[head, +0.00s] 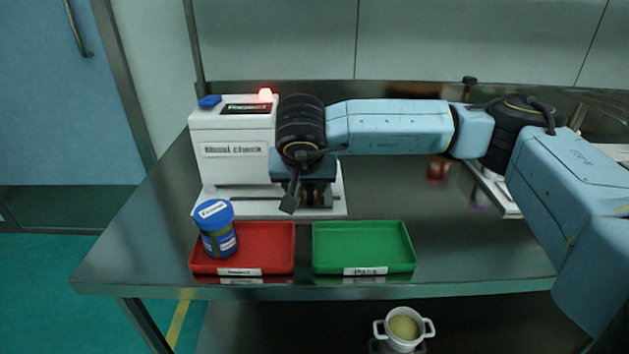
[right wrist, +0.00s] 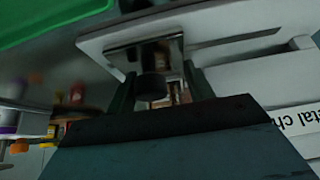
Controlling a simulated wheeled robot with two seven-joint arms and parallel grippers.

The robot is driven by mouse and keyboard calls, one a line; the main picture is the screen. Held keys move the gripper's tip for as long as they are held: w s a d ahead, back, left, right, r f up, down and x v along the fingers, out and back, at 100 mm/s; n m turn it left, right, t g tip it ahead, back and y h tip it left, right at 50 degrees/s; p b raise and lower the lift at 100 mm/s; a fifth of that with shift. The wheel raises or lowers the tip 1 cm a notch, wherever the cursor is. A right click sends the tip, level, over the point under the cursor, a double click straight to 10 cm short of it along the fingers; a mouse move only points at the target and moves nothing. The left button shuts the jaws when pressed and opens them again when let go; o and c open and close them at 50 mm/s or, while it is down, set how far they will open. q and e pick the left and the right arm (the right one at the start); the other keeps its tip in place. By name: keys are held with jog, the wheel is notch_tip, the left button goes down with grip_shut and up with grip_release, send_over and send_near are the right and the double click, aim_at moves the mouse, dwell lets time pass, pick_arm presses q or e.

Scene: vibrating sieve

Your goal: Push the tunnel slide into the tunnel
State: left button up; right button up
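The white metal check machine (head: 233,150) stands at the back left of the steel table. Its tunnel side is mostly hidden behind my right gripper (head: 318,190). In the right wrist view a shiny metal piece with a dark round knob (right wrist: 152,86), probably the tunnel slide (right wrist: 125,58), lies just beyond my right gripper (right wrist: 157,82). The two fingers stand apart on either side of the knob; I cannot tell whether they touch the slide. How far the slide sits in the tunnel is hidden. My left gripper is not in view.
A red tray (head: 270,245) holds a blue-lidded jar (head: 217,230), which leans. An empty green tray (head: 362,240) lies to its right. A red lamp (head: 265,94) glows on the machine. A white two-handled pot (head: 404,328) stands below the table's front edge.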

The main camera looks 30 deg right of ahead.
jog(key=shift+w+a, duration=1)
jog(key=shift+a, duration=0.6)
jog(key=shift+w+a, duration=0.95)
jog(key=shift+a, duration=0.7)
jog(key=shift+w+a, duration=1)
jog(key=shift+a, duration=0.6)
jog(key=shift+o, duration=0.4)
jog(key=o, duration=1)
jog(key=shift+d, duration=0.1)
jog(key=p+v, duration=0.1)
jog(key=v, duration=0.2)
jog(key=shift+r+p, duration=0.2)
jog(key=shift+p, duration=0.2)
jog(key=p+v, duration=0.3)
jog(key=v, duration=0.2)
jog(key=shift+s+r, duration=0.25)
